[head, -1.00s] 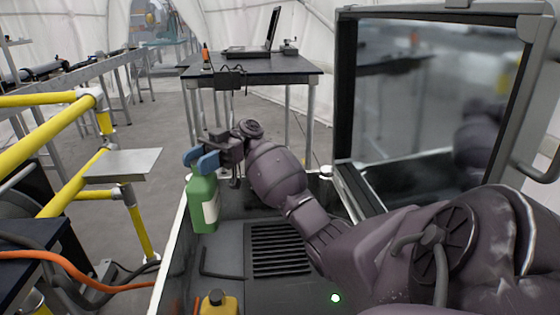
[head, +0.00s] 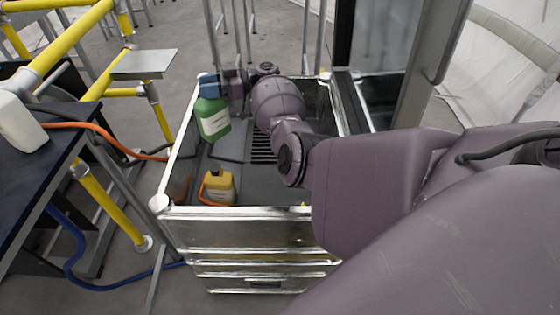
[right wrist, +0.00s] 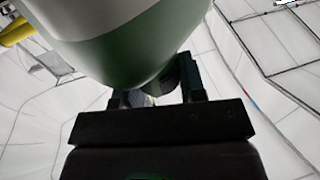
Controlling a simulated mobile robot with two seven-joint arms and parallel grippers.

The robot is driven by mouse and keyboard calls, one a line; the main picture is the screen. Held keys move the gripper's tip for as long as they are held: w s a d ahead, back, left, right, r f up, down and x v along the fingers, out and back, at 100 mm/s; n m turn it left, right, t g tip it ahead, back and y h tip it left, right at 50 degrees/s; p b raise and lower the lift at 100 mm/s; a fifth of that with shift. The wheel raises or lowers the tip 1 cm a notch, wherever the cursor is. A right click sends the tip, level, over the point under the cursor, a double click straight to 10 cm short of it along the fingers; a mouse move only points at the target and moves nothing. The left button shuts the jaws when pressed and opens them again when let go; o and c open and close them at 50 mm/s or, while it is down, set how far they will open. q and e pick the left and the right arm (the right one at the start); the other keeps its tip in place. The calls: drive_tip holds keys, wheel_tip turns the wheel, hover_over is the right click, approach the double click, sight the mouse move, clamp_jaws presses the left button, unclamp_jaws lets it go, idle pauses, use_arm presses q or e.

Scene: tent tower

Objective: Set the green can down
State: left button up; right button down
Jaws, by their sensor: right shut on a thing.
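The green can (head: 213,108) with a white label is upright, inside the outline of the open metal case (head: 255,212), near its left wall. My right gripper (head: 209,86) is shut on the can's top with its blue fingers. I cannot tell whether the can's base touches the case floor. In the right wrist view the can (right wrist: 150,40) fills the upper middle, close in front of the gripper (right wrist: 155,98). My left gripper is not in view.
A yellow bottle (head: 218,186) stands in the case's near left part. A dark slotted grille (head: 263,148) lies right of the green can. Yellow rails (head: 60,45) and a dark table (head: 40,165) with a white container (head: 18,125) stand to the left.

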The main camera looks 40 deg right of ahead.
sight(220, 135)
drive_tip(key=shift+d+f, duration=0.15)
drive_tip(key=shift+f, duration=0.45)
drive_tip(key=shift+d+f+t, duration=0.1)
drive_tip(key=shift+f+t, duration=0.4)
drive_tip(key=shift+f, duration=0.15)
drive_tip(key=shift+m, duration=0.3)
wheel_tip(220, 135, down, 15)
drive_tip(key=b, duration=0.4)
drive_tip(key=shift+r+b, duration=0.2)
drive_tip(key=shift+b, duration=0.1)
drive_tip(key=shift+w+f, duration=0.1)
drive_tip(key=shift+f, duration=0.4)
wheel_tip(220, 135, down, 5)
drive_tip(key=shift+r+b, duration=0.2)
drive_tip(key=shift+b, duration=0.9)
drive_tip(key=c, duration=1.1)
unclamp_jaws()
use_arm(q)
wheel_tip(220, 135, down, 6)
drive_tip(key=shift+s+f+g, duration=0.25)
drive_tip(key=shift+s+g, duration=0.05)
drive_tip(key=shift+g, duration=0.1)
use_arm(e)
drive_tip(key=o, duration=0.4)
